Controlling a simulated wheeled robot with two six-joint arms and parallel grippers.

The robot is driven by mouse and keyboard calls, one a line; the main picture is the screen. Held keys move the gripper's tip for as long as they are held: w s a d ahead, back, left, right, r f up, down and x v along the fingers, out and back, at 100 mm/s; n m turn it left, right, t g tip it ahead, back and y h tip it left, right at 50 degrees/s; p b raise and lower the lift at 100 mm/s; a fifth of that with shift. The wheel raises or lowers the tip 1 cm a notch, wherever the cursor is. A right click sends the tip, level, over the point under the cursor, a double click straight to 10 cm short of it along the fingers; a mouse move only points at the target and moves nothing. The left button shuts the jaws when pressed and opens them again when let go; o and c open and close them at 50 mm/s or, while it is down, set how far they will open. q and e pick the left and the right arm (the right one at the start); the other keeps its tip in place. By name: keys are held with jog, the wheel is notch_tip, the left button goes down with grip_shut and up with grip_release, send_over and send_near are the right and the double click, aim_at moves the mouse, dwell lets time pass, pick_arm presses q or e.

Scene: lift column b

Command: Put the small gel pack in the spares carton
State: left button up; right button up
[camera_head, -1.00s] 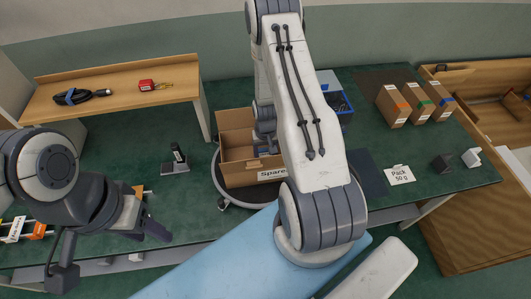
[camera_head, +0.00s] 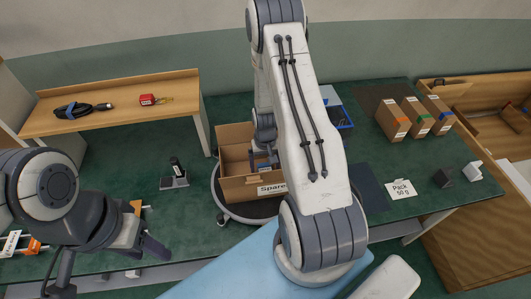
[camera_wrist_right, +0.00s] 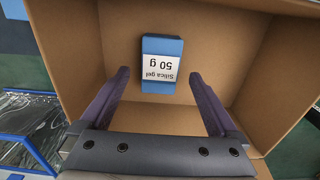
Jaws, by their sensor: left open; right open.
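The spares carton (camera_head: 238,190) is an open brown box on a round grey stand, its label partly hidden by my right arm. In the right wrist view, the small gel pack (camera_wrist_right: 162,48), blue with a white "Silica gel 50 g" label, lies on the carton's floor (camera_wrist_right: 225,40). My right gripper (camera_wrist_right: 158,75) is open above it, its fingers apart on either side of the pack in the picture and not touching it. My left gripper (camera_head: 152,248) is open and empty at the lower left, away from the carton.
A "Pack 50 g" card (camera_head: 401,189) lies right of my right arm. A blue bin (camera_head: 340,116) stands behind the arm. Several brown boxes (camera_head: 415,118) stand at the back right. A black device (camera_head: 175,175) stands left of the carton. A wooden shelf (camera_head: 125,117) is back left.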

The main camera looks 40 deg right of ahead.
notch_tip(320, 180, up, 10)
jog(key=b, duration=0.2)
jog(key=s+a+r+n, duration=0.25)
jog(key=a+r, duration=0.25)
jog(key=a, duration=0.4)
jog(key=s+a+r+n, duration=0.1)
jog(key=a+r+n, duration=0.2)
jog(key=a+r, duration=0.5)
jog(key=s+a+r+n, duration=0.2)
jog(key=s+a, duration=0.3)
jog(key=s, duration=0.3)
jog(key=s+a+r+n+y, duration=0.1)
jog(key=s+a+r+n, duration=0.1)
jog(key=s+a+n, duration=0.3)
jog(key=s+a, duration=0.1)
jog(key=s, duration=0.2)
jog(key=shift+w, duration=0.1)
jog(key=shift+c, duration=0.3)
